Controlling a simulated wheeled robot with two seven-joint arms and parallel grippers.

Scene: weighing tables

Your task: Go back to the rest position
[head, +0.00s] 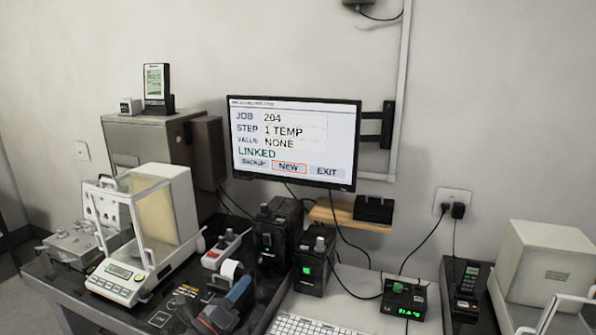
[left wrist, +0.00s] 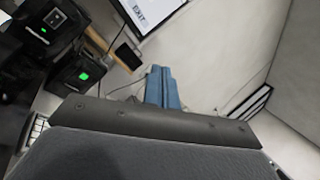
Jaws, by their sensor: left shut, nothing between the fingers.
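My left gripper (left wrist: 162,74) shows in the left wrist view, with its two blue fingers side by side, closed together and empty. It hangs in free space in front of the wall, to the right of the black boxes and below the monitor in that view. I cannot make it out clearly in the head view. My right gripper is in neither view.
A monitor (head: 292,140) hangs on the wall above two black boxes (head: 313,262). A balance (head: 155,225) stands at left, and a white keyboard (head: 312,326) lies at the front. A blue and dark tool (head: 228,305) lies left of it. A white enclosure (head: 550,262) stands at right.

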